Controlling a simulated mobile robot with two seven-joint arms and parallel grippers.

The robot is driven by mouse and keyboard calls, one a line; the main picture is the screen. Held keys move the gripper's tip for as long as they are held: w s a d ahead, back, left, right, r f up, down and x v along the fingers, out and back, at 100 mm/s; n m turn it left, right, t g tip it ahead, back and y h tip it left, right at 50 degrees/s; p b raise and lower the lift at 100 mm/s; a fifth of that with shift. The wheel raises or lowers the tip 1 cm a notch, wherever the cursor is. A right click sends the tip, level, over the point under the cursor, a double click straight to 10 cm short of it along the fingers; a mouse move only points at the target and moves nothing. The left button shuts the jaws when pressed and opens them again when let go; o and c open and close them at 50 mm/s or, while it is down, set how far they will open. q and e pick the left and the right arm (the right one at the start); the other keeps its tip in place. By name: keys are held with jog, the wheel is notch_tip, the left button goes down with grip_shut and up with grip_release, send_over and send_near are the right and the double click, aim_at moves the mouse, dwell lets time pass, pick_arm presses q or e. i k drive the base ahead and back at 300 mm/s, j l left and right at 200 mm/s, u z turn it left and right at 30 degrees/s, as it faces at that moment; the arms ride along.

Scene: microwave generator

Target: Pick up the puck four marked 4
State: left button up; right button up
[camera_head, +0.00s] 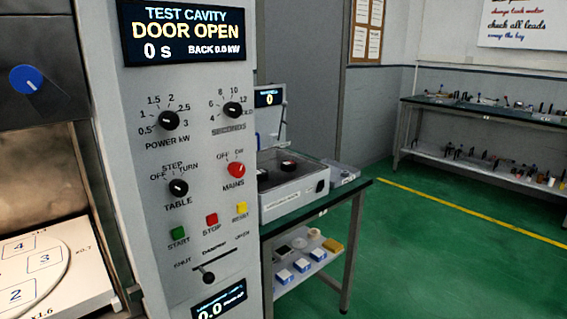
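No puck marked 4 can be made out. The open test cavity at the lower left holds a pale round turntable (62,262) with outlined squares marked 4 (18,246), 3 (45,260) and 2 (16,295). These look like flat printed markings. The turntable is cut off by the left and bottom edges. On the side bench, a grey instrument box (293,194) has dark round shapes on top, too small to identify. Neither of my grippers is in view.
The tall control panel (205,140) has knobs, buttons and a display reading DOOR OPEN. Beside it stands a bench (345,192) with a lower shelf of small boxes. A long bench (485,112) lines the far right wall. Green floor (430,260) is clear at the right.

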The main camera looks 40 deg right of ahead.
aim_at(262, 175)
jog(key=i+l, duration=0.2)
jog(key=l, duration=0.25)
jog(key=i+l+z, duration=0.15)
jog(key=l, duration=0.3)
jog(key=i+l, duration=0.25)
jog(key=l, duration=0.15)
jog(key=i+l+z, duration=0.15)
jog(key=l, duration=0.3)
jog(key=i+l, duration=0.3)
jog(key=k+l+z, duration=0.05)
jog(key=l, duration=0.05)
